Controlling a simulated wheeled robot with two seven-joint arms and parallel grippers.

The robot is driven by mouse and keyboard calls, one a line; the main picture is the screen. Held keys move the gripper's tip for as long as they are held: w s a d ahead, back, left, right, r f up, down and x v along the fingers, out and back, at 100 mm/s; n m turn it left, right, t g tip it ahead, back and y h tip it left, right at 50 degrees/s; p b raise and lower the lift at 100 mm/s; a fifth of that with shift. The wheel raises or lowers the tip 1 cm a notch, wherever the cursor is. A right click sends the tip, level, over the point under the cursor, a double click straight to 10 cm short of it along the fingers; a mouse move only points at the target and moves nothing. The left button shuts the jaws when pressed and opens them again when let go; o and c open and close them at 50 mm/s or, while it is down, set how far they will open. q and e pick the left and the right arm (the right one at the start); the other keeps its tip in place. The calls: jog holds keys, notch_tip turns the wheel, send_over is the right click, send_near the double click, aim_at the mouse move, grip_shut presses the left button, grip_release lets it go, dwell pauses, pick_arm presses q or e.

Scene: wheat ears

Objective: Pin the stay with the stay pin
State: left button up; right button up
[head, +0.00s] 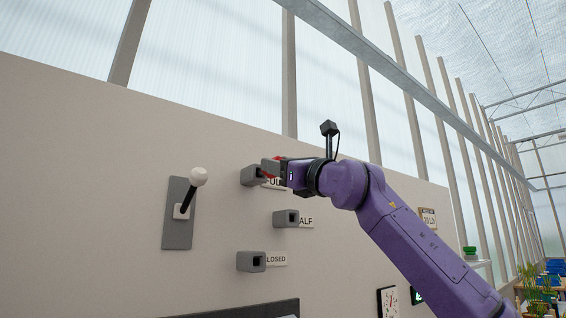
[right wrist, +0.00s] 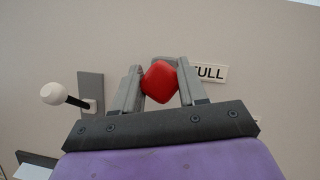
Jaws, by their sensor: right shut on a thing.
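My right gripper (head: 276,169) is at the upper grey socket (head: 249,176) on the wall, beside the partly covered FULL label (head: 277,183). It is shut on a red-headed piece, the stay pin (right wrist: 159,82), whose red head sits between both fingers in the right wrist view. The pin's far end is hidden, so I cannot tell whether it is inside the socket. Two more square grey sockets stand below, one by the HALF label (head: 287,218) and one by the CLOSED label (head: 251,261). I cannot tell which part is the stay. My left gripper is out of view.
A lever with a white knob (head: 198,176) sticks out from a grey plate (head: 179,231) left of the sockets. A dark-edged panel (head: 245,310) is at the bottom. The wall between lever and sockets is bare.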

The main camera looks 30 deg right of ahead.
jog(key=shift+w+a+p, duration=0.1)
jog(key=shift+w+p, duration=0.4)
jog(key=shift+w, duration=0.25)
jog(key=shift+w+p, duration=0.35)
jog(key=shift+w, duration=0.6)
jog(key=o, duration=1.3)
jog(key=shift+a, duration=0.1)
jog(key=shift+c, duration=0.2)
jog(key=s+f+b, duration=0.3)
jog(key=s+b, duration=0.1)
jog(key=b, duration=0.3)
send_near(270, 177)
jog(key=shift+s+r, duration=0.25)
jog(key=shift+r, duration=0.6)
